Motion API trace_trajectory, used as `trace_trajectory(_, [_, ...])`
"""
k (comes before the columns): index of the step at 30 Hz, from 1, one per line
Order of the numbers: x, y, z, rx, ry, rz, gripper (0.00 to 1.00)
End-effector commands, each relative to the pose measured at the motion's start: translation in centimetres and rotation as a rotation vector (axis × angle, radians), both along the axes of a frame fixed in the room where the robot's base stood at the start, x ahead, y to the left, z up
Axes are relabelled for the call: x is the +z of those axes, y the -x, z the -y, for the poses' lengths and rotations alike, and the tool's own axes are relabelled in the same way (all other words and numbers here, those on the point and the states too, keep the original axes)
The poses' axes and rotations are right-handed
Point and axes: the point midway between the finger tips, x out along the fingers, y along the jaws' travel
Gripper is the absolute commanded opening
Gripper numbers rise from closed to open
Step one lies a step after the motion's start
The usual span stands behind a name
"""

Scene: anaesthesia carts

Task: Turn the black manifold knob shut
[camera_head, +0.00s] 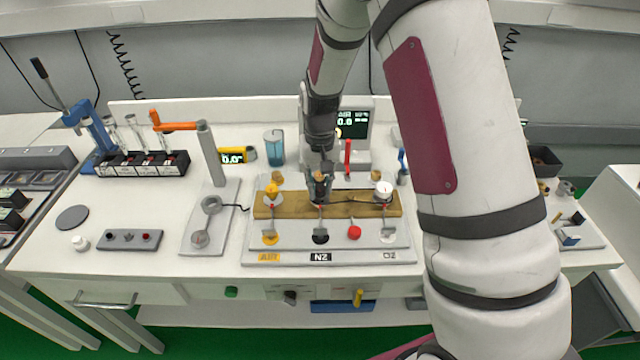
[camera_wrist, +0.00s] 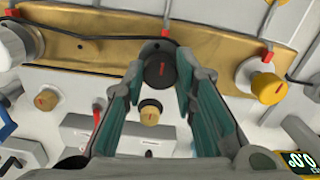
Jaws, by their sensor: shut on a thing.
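The black manifold knob (camera_wrist: 158,70) sits on the brass-coloured manifold bar (camera_wrist: 90,47) and has a red line on its face. A red tag (camera_wrist: 166,32) is fixed to the bar beside it. My gripper (camera_wrist: 160,82) has its two teal-padded fingers on either side of the knob and is shut on it. In the head view my gripper (camera_head: 320,176) comes down over the middle of the manifold bar (camera_head: 345,207), above the N2 label (camera_head: 320,258), and largely hides the black knob.
A yellow knob (camera_head: 272,192) and a white knob (camera_head: 384,188) flank my gripper on the bar. A red handle (camera_head: 348,157) and a display (camera_head: 354,124) stand behind. A grey post with an orange arm (camera_head: 180,126) rises to the left.

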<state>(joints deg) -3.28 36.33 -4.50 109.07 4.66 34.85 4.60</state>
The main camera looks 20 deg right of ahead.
Motion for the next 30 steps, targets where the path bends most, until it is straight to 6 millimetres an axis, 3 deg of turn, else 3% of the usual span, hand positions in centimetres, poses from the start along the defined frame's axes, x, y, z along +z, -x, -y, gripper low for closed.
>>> trace_trajectory(3, [0.0,-0.1,0.0,-0.001,-0.001,0.003,0.00])
trace_trajectory(4, [0.0,-0.1,0.0,-0.001,-0.001,0.003,0.30])
trace_trajectory(6, [0.0,-0.1,0.0,0.000,-0.001,0.003,0.46])
trace_trajectory(19, [0.8,-0.1,0.0,0.001,0.000,0.004,0.46])
trace_trajectory(30, [7.8,-0.2,0.0,0.001,0.000,0.006,0.46])
